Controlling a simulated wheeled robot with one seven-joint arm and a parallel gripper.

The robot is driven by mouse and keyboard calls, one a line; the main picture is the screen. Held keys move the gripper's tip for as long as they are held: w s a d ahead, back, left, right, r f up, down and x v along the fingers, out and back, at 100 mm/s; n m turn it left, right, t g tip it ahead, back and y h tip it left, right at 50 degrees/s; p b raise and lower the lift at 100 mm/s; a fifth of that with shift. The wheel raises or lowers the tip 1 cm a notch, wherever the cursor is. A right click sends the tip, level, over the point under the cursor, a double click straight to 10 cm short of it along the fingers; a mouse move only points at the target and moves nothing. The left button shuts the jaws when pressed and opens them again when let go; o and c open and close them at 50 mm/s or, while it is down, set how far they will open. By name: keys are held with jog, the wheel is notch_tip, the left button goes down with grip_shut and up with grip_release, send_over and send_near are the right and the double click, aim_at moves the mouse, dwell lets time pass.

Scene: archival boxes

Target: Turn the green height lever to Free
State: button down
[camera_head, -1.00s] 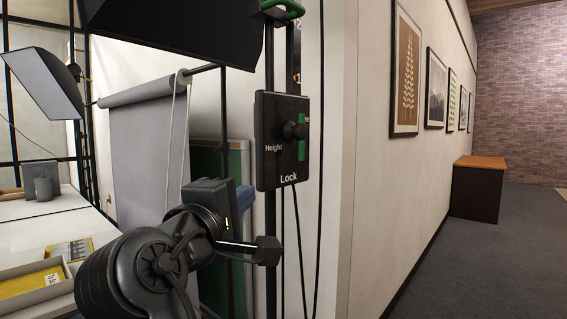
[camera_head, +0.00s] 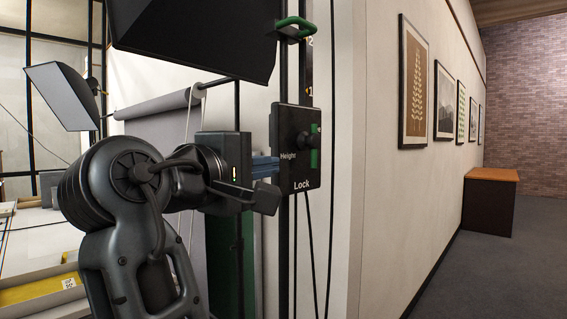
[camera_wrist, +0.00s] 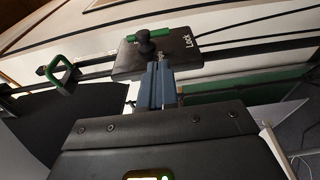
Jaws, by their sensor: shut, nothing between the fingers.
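The black height panel (camera_head: 293,177) is fixed upright on the stand, with "Height" on its face and "Lock" at its bottom. Its green lever (camera_head: 315,151) stands near vertical behind a black knob (camera_head: 302,139). The Free label cannot be read. In the wrist view the green lever (camera_wrist: 163,33) lies across the panel (camera_wrist: 180,55), its longer part toward "Lock", with the knob (camera_wrist: 146,43) before it. My gripper (camera_head: 277,168) is shut and empty, its blue-grey fingers (camera_wrist: 158,66) pointing at the panel close to the knob. I cannot tell whether they touch it.
A green handle (camera_head: 296,25) sits on the stand above the panel. A black softbox (camera_head: 195,35) hangs at the upper left. Black cables run down beside the pole. The white wall (camera_head: 385,190) with framed pictures is to the right, with open floor (camera_head: 475,275) beyond.

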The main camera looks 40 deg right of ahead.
aim_at(312, 159)
jog(key=p+x, duration=0.1)
jog(key=x, duration=1.2)
jog(key=shift+d+p, duration=0.1)
jog(key=shift+p, duration=0.2)
